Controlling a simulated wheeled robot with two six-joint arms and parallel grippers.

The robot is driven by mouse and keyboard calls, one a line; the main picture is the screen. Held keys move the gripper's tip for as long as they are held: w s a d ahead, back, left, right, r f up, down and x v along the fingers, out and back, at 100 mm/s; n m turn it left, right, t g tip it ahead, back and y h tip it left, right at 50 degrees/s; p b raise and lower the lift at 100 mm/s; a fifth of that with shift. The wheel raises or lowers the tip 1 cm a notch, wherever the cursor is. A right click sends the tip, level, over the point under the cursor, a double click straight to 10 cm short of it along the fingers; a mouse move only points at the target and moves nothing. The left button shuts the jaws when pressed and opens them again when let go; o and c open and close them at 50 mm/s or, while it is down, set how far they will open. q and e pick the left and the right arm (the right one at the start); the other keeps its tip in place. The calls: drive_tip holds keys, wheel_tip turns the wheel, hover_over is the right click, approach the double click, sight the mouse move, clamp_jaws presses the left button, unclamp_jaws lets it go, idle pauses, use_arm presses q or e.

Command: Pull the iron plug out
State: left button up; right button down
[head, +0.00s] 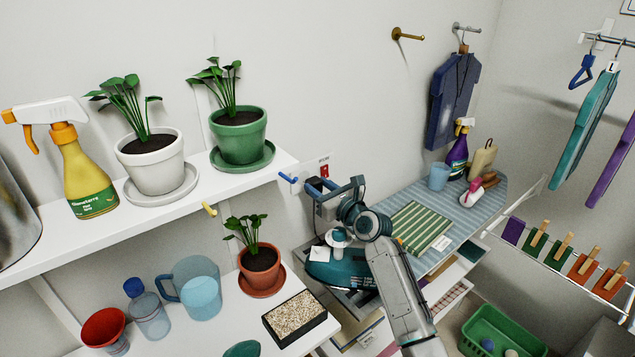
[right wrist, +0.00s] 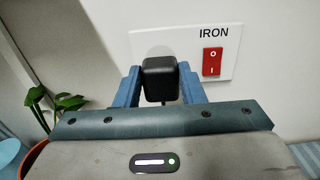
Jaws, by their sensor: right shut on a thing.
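The iron plug (right wrist: 160,80) is a black block held between the two blue fingers of my right gripper (right wrist: 160,88). It sits in front of the white wall plate (right wrist: 218,50) labelled IRON, covering the lower part of a round socket area. I cannot tell whether its pins are in the socket. In the head view my right gripper (head: 322,188) is at the wall and hides most of the plug. A red rocker switch (right wrist: 212,62) is on the plate, right of the plug. The teal iron (head: 340,268) stands below the gripper, partly behind my arm. My left gripper is not in view.
The ironing board (head: 460,210) lies right of my arm with a striped folded cloth (head: 420,228) on it. A shelf end with a green potted plant (head: 238,135) is left of the gripper. A terracotta pot (head: 259,268) stands lower left.

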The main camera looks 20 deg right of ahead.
drive_tip(key=c, duration=1.2)
unclamp_jaws()
drive_tip(key=shift+c, duration=0.2)
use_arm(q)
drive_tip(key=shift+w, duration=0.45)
use_arm(e)
drive_tip(key=o, duration=0.3)
drive_tip(key=shift+s+d+f, duration=0.1)
drive_tip(key=shift+s+d, duration=0.1)
drive_tip(key=shift+s, duration=0.3)
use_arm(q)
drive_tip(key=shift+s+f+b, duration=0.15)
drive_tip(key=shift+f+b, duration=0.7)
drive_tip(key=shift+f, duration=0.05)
use_arm(e)
drive_tip(key=v, duration=0.9)
drive_tip(key=shift+s+d, duration=0.1)
drive_tip(key=shift+s, duration=0.25)
